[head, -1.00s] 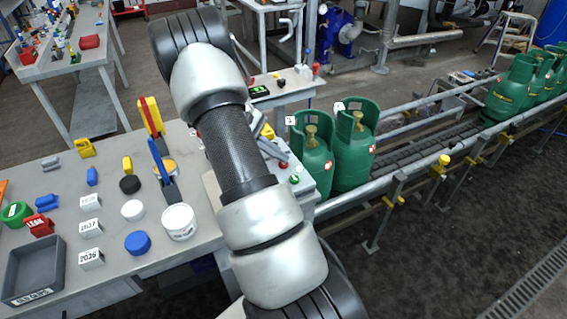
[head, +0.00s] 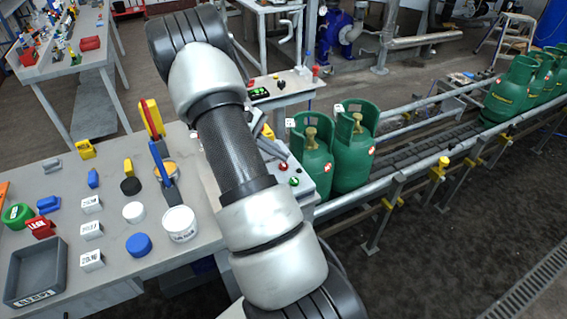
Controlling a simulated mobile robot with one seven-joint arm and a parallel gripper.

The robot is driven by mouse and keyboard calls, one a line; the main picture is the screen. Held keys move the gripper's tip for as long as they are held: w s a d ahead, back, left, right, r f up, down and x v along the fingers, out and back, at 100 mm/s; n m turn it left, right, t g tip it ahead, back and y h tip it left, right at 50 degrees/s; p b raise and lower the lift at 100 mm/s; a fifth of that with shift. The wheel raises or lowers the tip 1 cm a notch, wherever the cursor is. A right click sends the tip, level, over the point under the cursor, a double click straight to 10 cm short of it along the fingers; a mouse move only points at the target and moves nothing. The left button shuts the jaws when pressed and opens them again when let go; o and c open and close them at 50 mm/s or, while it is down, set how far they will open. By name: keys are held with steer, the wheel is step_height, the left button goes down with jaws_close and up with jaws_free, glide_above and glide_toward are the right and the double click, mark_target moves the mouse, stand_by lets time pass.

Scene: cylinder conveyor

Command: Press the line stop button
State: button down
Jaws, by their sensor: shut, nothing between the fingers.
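A grey control box (head: 308,186) stands at the table's right edge, beside the conveyor. It carries a red button (head: 283,167) and a green button (head: 294,181); I cannot read any label marking the line stop button. My arm crosses the middle of the view and hides the left part of the box. The tip of my gripper (head: 276,152) shows as a dark grey shape from behind the arm, shut and empty. It is just above and left of the red button; I cannot tell whether it touches it.
Two green gas cylinders (head: 352,150) stand on the conveyor (head: 420,140) just right of the box, with several more farther along. The table (head: 110,160) at left holds caps, numbered blocks, a white tub (head: 180,224) and a grey tray (head: 35,275).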

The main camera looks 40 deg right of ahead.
steer(key=shift+r, duration=0.1)
steer(key=shift+r+p, duration=1.5)
steer(key=shift+r, duration=0.9)
